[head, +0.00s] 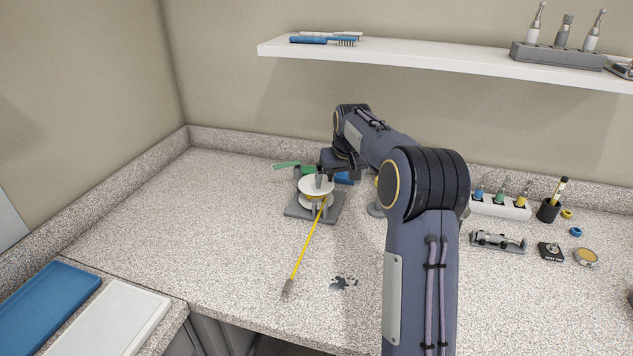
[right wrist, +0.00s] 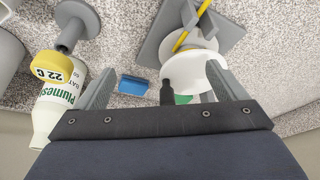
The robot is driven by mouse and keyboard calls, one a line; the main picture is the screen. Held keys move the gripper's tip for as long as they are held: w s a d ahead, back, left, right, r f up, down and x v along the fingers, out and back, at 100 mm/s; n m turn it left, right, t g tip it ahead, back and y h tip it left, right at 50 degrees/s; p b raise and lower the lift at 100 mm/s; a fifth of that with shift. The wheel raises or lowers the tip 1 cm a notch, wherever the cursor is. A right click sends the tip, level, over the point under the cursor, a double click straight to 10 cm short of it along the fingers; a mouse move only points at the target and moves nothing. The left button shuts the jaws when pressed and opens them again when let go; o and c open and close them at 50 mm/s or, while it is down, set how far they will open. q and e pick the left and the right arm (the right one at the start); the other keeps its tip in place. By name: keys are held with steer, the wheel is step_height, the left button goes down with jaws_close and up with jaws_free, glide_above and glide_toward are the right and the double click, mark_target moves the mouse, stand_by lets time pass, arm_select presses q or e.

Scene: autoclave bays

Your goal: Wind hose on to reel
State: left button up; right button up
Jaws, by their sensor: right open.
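The reel (head: 317,185) has a white flange and stands on a grey square base (head: 295,211) on the speckled counter. The yellow hose (head: 306,243) runs from the reel toward the counter's front, ending in a grey tip (head: 287,289). My right gripper (head: 327,172) is at the reel's far side, partly hidden by its own arm. In the right wrist view its jaws (right wrist: 160,72) are apart, with a dark upright peg (right wrist: 167,92) between them. The right-hand finger overlaps the white flange (right wrist: 185,70); contact cannot be told. My left gripper is out of view.
A bottle with a yellow cap (right wrist: 52,67), a grey flanged stand (right wrist: 72,30) and a blue block (right wrist: 133,85) are close by. A green item (head: 287,165) lies behind the reel. A rack of tools (head: 500,207) stands right. The counter left of the reel is clear.

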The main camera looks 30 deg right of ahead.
steer(key=shift+o, duration=0.7)
steer(key=shift+r, duration=0.15)
step_height(320, 180, up, 8)
steer(key=p, duration=0.7)
